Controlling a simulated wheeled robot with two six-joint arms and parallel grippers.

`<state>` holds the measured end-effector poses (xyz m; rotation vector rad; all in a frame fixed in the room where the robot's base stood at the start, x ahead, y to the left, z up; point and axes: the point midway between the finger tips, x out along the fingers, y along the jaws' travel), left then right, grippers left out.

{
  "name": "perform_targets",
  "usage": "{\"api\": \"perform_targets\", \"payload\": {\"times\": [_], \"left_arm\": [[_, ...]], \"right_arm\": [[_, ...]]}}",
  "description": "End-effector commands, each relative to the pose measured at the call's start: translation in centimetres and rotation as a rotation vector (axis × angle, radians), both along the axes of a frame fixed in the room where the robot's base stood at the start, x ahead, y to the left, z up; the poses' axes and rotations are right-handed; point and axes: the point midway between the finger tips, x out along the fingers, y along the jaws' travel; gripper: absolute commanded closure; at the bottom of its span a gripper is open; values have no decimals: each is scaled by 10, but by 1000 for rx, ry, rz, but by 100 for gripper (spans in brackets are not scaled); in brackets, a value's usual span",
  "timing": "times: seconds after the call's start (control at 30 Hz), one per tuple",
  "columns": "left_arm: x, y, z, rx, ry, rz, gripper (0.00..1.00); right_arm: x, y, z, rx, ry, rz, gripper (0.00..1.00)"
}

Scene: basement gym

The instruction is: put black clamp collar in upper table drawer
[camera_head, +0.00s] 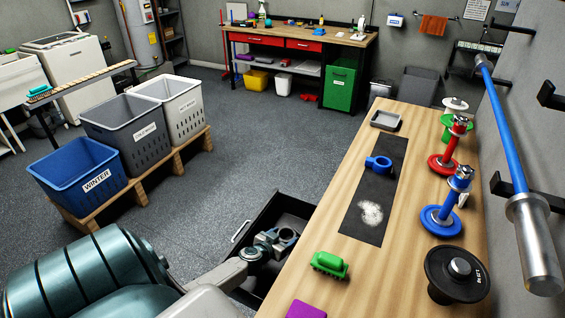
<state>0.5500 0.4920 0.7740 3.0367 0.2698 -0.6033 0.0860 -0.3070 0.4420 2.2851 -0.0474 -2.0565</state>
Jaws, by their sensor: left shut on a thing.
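A dark grey-black clamp collar (288,233) is held in my left gripper (271,240), which is shut on it. The gripper and collar are over the open black drawer (247,220), which sticks out to the left from under the wooden table (418,247). My left arm comes in from the lower left and hides part of the drawer. I cannot tell how far the collar is above the drawer's bottom. My right gripper is not in view.
Bins (85,176) stand at left. The middle floor is clear.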

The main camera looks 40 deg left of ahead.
Motion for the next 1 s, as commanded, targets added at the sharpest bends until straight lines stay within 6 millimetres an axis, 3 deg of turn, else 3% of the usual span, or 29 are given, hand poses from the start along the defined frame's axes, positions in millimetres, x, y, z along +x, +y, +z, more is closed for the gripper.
{"api": "perform_targets", "payload": {"times": [0.1,0.13,0.23,0.6,1.0], "left_arm": [[0,0,-4,2,-1,-1,62],[0,0,-3,2,0,-1,30],[0,0,-3,1,0,0,12],[-2,0,2,-1,1,0,12],[-56,-10,24,1,1,-2,12]], "right_arm": [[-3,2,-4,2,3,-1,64],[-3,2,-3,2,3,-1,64],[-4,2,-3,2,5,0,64],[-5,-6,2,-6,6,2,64],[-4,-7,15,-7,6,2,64]]}}
